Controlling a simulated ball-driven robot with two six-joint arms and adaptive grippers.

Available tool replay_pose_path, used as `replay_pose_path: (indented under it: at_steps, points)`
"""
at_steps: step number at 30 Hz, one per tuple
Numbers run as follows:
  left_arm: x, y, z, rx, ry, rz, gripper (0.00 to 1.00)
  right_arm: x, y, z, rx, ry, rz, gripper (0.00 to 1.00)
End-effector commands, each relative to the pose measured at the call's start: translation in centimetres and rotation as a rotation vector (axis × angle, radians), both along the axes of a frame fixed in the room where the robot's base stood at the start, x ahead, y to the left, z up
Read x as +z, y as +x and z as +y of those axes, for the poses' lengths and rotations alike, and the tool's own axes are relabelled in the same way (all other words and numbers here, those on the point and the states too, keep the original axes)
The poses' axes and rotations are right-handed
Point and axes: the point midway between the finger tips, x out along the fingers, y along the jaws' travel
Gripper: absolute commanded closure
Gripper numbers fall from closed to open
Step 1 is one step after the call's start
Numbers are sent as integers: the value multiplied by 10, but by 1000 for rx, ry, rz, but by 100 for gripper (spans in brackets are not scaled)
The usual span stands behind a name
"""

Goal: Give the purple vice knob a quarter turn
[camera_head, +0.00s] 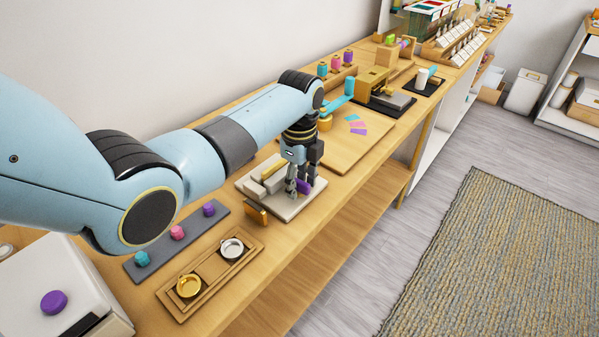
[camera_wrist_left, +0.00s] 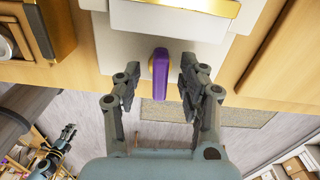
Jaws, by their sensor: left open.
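The purple vice knob (camera_wrist_left: 160,74) is a flat bar that stands lengthwise at the front of the pale vice in the left wrist view. In the head view the knob (camera_head: 305,187) is partly hidden by my left gripper (camera_head: 297,186). In the left wrist view my left gripper (camera_wrist_left: 160,80) is open, with one finger on each side of the knob and a gap on both sides. The vice (camera_head: 259,190) sits on a light base plate on the wooden bench. What seems to be my right gripper (camera_wrist_left: 64,140) shows small and low at the left of the left wrist view.
A tray with a gold and a silver cup (camera_head: 232,249) and a dark strip with coloured knobs (camera_head: 177,233) lie nearer on the bench. A wooden board (camera_head: 345,149) with coloured cards lies beyond the vice. The bench's front edge is close to the vice.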

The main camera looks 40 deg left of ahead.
Motion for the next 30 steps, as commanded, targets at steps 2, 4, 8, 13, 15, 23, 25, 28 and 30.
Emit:
replay_pose_path:
  at_steps: [2, 4, 8, 13, 15, 23, 25, 28, 30]
  points:
    - [0, 0, 0, 0, 0, -1, 59, 0, 0, 3, -2, 4, 0, 60]
    - [0, 0, 0, 0, 0, -1, 59, 0, 0, 4, -2, 4, 0, 60]
    - [0, 0, 0, 0, 0, 0, 65, 0, -1, 3, -1, 3, 1, 60]
    - [0, 0, 0, 0, 0, 0, 87, 0, -2, -2, 1, -2, 3, 60]
    - [0, 0, 0, 0, 0, 0, 97, 0, -2, -4, 1, -4, 4, 60]
    - [0, 0, 0, 0, 0, 0, 98, 0, -3, -6, 2, -7, 5, 60]
    - [0, 0, 0, 0, 0, 0, 100, 0, -3, -6, 2, -7, 5, 60]
    - [1, 0, 0, 13, 0, 1, 100, 2, -3, -6, 2, -7, 6, 60]
    - [3, -1, 0, 81, 0, 3, 100, 10, -3, -6, 2, -7, 6, 60]
